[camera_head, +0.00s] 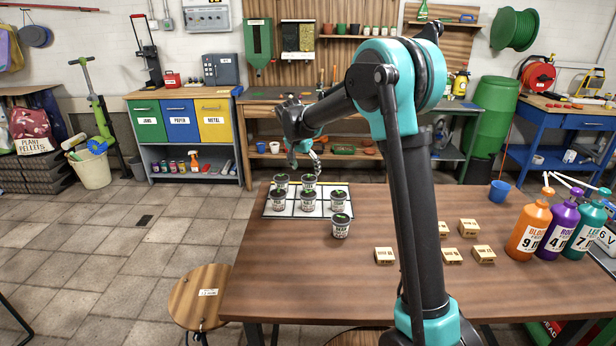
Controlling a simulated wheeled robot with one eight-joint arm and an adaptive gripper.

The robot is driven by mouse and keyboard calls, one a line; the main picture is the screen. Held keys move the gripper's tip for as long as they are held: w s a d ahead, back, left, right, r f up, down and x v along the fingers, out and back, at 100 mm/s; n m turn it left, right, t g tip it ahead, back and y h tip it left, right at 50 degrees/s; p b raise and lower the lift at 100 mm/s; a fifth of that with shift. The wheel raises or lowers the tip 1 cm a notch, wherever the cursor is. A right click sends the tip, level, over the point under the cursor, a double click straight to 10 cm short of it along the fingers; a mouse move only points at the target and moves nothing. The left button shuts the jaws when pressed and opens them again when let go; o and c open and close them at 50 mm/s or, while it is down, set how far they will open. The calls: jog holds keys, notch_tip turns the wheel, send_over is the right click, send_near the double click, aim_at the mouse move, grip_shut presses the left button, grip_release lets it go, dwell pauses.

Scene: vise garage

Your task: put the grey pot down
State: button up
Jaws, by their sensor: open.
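Several small pots with dark tops and pale labels stand upright on the table. Most are on a white gridded mat (324,209), among them a front-left pot (278,202), a front-middle pot (307,202) and a front-right pot (338,202). One more pot (341,228) stands at the mat's front right edge, on or beside it. I cannot tell which one is the grey pot. My gripper (317,180) is open above the back of the mat, close to the back-right pot (309,184). I see nothing held in it.
Small wooden blocks (384,255) lie right of the pots. Orange (528,232), purple (558,228) and teal (588,230) bottles and a blue cup (499,192) stand at the right. A round stool (196,300) is at the table's left. The front left tabletop (285,270) is clear.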

jog(key=v, duration=0.5)
